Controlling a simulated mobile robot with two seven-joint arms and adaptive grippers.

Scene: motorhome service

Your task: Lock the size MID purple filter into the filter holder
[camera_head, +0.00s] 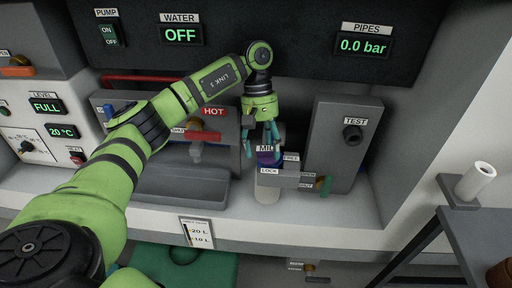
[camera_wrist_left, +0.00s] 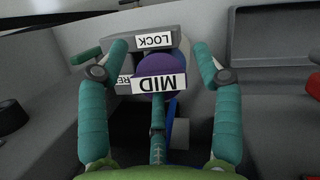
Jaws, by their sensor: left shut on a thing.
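The purple filter (camera_head: 267,158) with a white MID label sits at the grey filter holder (camera_head: 292,178), low in the middle of the head view. In the left wrist view the purple filter (camera_wrist_left: 163,66) is in front of the holder (camera_wrist_left: 174,33), its label upside down. The holder carries LOCK and FREE labels; FREE is partly hidden in the wrist view. My left gripper (camera_head: 265,145) points down from above, shut on the filter, with teal fingers on either side of it in the wrist view (camera_wrist_left: 159,52). How deep the filter sits is hidden. My right gripper is not in view.
A grey TEST block (camera_head: 337,145) stands close on the right of the holder. A teal-handled valve (camera_head: 325,186) is low beside it. The HOT tap block (camera_head: 190,178) is on the left. The pipes display (camera_head: 362,46) reads 0.0 bar.

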